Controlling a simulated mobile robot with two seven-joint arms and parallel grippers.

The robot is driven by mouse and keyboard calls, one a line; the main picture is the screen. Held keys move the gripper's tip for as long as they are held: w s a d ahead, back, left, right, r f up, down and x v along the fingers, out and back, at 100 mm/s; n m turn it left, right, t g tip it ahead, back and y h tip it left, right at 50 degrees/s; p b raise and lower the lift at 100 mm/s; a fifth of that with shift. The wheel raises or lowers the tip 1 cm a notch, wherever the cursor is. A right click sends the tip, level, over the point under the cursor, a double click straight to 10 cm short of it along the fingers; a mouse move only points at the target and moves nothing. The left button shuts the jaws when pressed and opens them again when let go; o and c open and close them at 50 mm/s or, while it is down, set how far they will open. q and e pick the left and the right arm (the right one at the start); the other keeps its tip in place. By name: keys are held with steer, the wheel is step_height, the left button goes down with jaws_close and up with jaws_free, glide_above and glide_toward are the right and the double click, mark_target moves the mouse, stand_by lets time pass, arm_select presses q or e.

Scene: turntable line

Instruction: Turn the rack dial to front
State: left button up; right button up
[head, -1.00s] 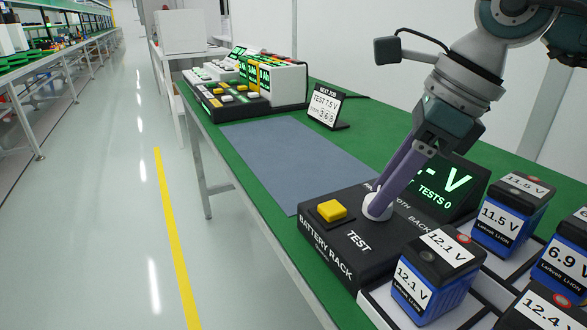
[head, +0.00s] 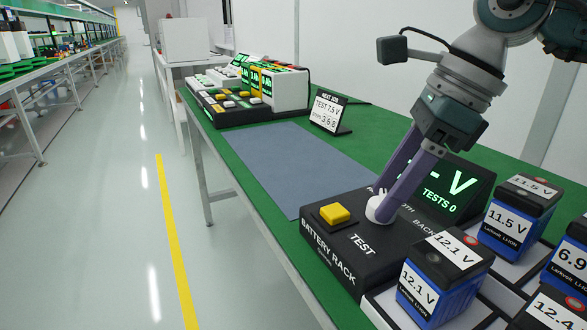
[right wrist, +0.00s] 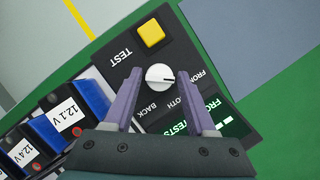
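The white rack dial (right wrist: 160,77) sits on the black battery rack (right wrist: 118,74). It also shows in the head view (head: 379,209). In the right wrist view its dark mark points right, toward a label starting "FRO". The labels "BOTH" and "BACK" are below it. My right gripper (right wrist: 160,77) is open, its purple fingers apart on either side of the dial with gaps visible; in the head view it reaches down to the dial. The rack display (head: 456,190) reads "V" and "TESTS 0"; green letters "FRO" show on it in the wrist view. My left gripper is out of view.
A yellow TEST button (head: 334,214) is beside the dial. Several blue batteries (head: 438,285) stand close at the right. A grey mat (head: 290,160) lies clear on the green table (head: 395,130). A job sign (head: 328,112) and a tester (head: 280,88) stand farther back.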

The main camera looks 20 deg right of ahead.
steer(key=shift+o, duration=1.2)
steer(key=p+v, duration=0.1)
steer(key=v, duration=0.9)
steer(key=shift+a, duration=0.15)
